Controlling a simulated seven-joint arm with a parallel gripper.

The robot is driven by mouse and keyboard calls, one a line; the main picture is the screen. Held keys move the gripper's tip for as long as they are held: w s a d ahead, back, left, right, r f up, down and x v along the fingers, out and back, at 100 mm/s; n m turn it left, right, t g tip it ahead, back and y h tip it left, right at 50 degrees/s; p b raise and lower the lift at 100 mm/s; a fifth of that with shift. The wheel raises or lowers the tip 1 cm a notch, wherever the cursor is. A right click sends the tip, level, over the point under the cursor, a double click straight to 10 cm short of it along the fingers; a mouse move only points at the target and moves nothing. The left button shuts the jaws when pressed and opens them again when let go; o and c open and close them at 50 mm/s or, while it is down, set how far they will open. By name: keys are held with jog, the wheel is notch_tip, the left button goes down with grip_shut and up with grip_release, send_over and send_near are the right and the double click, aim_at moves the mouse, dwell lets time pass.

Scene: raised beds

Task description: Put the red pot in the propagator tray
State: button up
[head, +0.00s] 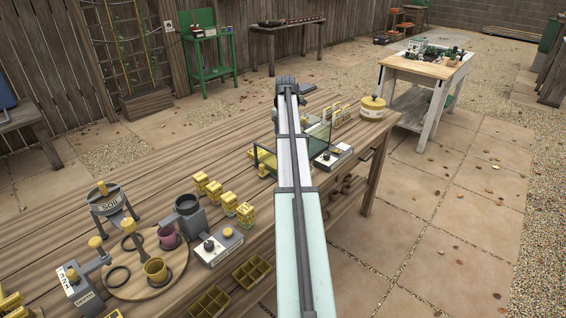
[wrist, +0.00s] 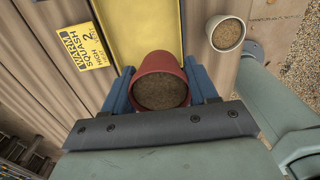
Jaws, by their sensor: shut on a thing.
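The red pot (wrist: 162,82), filled with brown soil, is between the blue fingers of my gripper (wrist: 163,90) in the wrist view. The gripper is shut on it. Under and beyond the pot is a yellow tray surface (wrist: 140,25), with a yellow label reading "WARM" and "SQUASH" (wrist: 87,48) beside it. I take this to be the propagator tray; I cannot tell whether the pot touches it. In the head view, a yellow-edged tray with clear panels (head: 264,161) shows partly behind my arm. My gripper and the red pot are hidden there.
A pale pot of soil (wrist: 226,35) stands right of the yellow surface. On the bench are a round wooden board (head: 130,283) with pots, yellow labelled blocks (head: 229,203), a grey device (head: 222,246) and a yellow-lidded tub (head: 373,107). The bench's far left is fairly clear.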

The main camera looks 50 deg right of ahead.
jog(key=shift+w+d+f, duration=0.3)
jog(key=shift+w+f, duration=0.15)
jog(key=shift+f, duration=1.3)
jog(key=shift+w+d+f, duration=0.3)
jog(key=shift+w+f, duration=0.2)
jog(key=shift+f, duration=1.3)
jog(key=shift+w+d+f, duration=0.3)
jog(key=shift+w+f, duration=0.15)
jog(key=shift+f, duration=1.3)
jog(key=shift+f, duration=0.15)
jog(key=o, duration=0.9)
jog(key=shift+o, duration=0.8)
jog(key=shift+r, duration=0.35)
notch_tip(320, 180, up, 12)
jog(key=shift+f, duration=0.2)
